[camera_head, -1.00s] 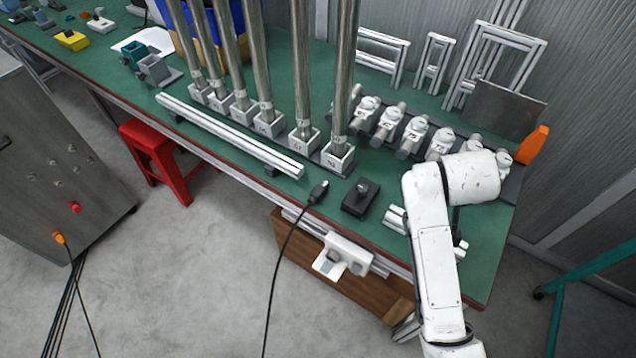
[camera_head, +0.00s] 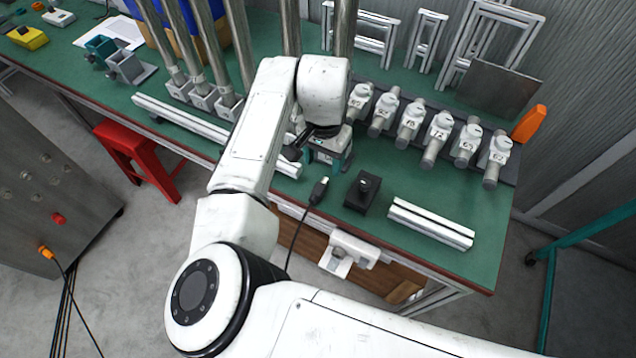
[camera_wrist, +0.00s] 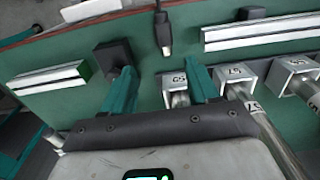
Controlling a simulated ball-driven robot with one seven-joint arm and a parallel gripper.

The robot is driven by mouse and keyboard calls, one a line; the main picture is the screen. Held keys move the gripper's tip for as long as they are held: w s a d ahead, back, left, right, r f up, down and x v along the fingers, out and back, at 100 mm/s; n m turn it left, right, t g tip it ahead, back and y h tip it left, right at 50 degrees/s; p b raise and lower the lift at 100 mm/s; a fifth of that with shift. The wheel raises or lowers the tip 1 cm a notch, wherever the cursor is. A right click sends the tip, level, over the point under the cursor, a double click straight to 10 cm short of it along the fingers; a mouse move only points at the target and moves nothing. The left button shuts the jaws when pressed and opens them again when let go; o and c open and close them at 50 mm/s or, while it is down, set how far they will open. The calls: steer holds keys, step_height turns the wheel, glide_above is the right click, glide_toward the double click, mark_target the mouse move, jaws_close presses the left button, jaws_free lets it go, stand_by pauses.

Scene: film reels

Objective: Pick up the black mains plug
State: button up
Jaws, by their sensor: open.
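The black mains plug (camera_head: 319,191) lies at the front edge of the green bench, with its black cable hanging over the edge to the floor. In the wrist view the plug (camera_wrist: 162,32) is at top centre, its cable running up out of the picture. My gripper (camera_head: 335,165) is just behind the plug in the head view, partly hidden by my arm. In the wrist view its two teal fingers are apart with nothing held between them (camera_wrist: 160,76). The plug is beyond the fingertips, roughly in line with the gap, and not touched.
A black block with a knob (camera_head: 362,192) stands close right of the plug. A short aluminium rail (camera_head: 430,222) lies farther right, a long rail (camera_head: 180,118) left. Steel tubes in numbered sockets and a row of numbered grey fittings (camera_head: 410,122) stand behind. A white clamp (camera_head: 348,250) is below the edge.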

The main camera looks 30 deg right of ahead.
mark_target(319, 187)
steer(key=f, duration=1)
steer(key=shift+w+a+f+p, duration=0.3)
steer(key=shift+a+f+p, duration=0.05)
steer(key=shift+f+p, duration=0.05)
steer(key=shift+c, duration=0.4)
jaws_close()
